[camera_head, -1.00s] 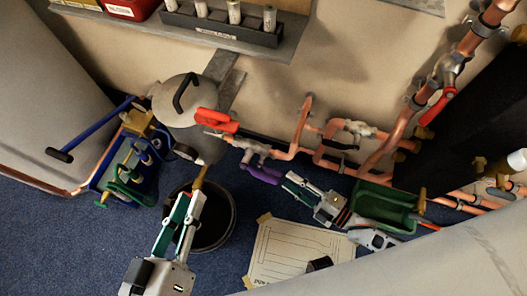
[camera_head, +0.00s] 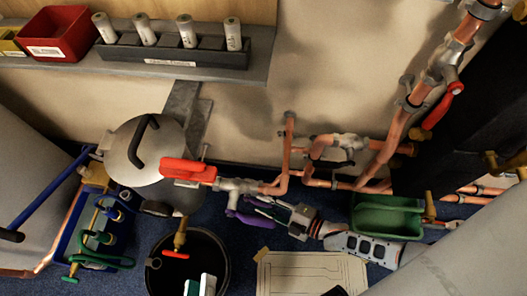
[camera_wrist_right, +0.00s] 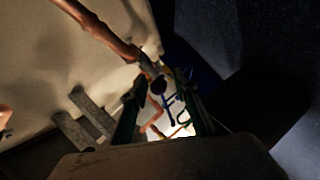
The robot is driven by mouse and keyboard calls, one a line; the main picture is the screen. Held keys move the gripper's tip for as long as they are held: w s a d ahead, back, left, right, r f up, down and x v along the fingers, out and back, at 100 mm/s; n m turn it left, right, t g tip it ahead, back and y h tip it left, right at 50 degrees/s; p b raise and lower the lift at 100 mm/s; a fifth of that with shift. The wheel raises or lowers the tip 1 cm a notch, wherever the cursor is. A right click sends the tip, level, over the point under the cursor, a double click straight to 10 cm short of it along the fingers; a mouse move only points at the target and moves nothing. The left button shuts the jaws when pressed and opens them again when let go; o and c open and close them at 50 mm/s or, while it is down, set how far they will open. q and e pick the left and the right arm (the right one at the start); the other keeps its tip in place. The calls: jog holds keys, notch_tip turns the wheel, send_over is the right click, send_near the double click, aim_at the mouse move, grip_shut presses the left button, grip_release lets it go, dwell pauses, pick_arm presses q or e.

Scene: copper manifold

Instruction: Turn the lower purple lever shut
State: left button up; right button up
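The lower purple lever (camera_head: 252,216) hangs under a grey valve body (camera_head: 238,187) on the copper pipe and slants down to the right. My right gripper (camera_head: 266,208) reaches in from the right, with its fingertips at the lever's right part. In the right wrist view its two fingers (camera_wrist_right: 162,110) stand apart, with a dark shape between them that I cannot identify for sure. I cannot tell whether the fingers touch the lever. My left gripper (camera_head: 200,286) shows only as fingertips at the bottom edge, over the black bucket; its opening is unclear.
A red lever (camera_head: 188,170) sits left of the purple one, before a grey tank (camera_head: 146,150). A black bucket (camera_head: 222,262), a green tray (camera_head: 386,222) and a paper sheet (camera_head: 305,272) are below. Copper pipes (camera_head: 290,150) run close above my right gripper.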

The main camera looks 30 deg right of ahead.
jog(key=shift+w+a, duration=0.1)
jog(key=shift+w, duration=0.05)
grip_shut()
jog(key=shift+f, duration=0.1)
jog(key=shift+f+b, duration=0.3)
jog(key=shift+f+t+y, duration=0.1)
jog(key=shift+t+y, duration=0.2)
jog(key=shift+t, duration=0.2)
